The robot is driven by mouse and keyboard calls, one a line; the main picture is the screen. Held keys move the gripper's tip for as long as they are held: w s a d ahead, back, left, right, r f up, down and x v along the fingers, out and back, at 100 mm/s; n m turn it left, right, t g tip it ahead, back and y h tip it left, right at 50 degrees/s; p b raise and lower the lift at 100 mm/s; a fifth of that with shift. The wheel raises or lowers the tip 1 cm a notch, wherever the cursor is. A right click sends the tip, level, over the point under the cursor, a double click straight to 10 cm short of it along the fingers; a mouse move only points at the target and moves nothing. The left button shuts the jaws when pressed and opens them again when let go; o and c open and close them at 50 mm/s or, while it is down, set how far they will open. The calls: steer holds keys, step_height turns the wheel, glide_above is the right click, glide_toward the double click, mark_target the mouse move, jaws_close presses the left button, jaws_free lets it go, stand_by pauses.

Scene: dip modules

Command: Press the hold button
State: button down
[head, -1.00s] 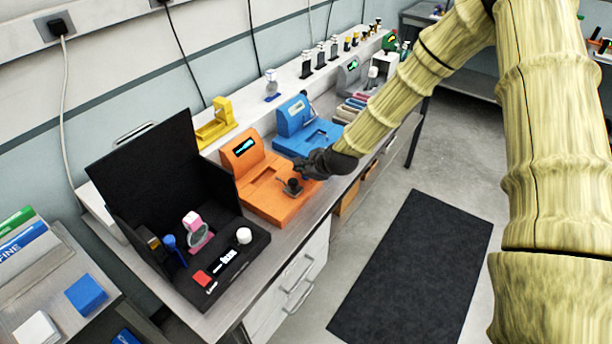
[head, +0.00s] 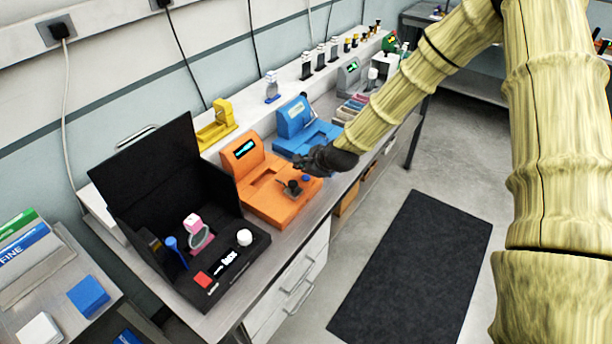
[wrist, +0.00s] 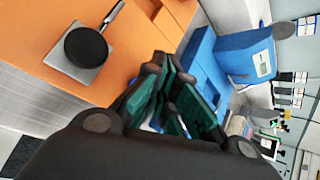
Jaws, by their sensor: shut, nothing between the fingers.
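The orange module (head: 262,180) stands on the bench, with a lit display on its raised back. I cannot read a label that says which control is the hold button. The knob (wrist: 86,47) also shows in the wrist view, on the orange surface. My gripper (head: 298,162) is shut and empty, above the right part of the orange module, apart from the knob. In the wrist view its fingers (wrist: 165,75) hide part of the module.
A blue module (head: 305,130) stands just behind and right of the orange one. A black open box (head: 262,240) with small items stands in front left. A yellow device (head: 216,125) is near the wall. The floor with a dark mat (head: 410,265) is clear.

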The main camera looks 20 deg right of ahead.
mark_target(304, 179)
step_height(304, 179, up, 5)
steer(key=shift+f+p, duration=0.1)
steer(key=shift+p, duration=1.15)
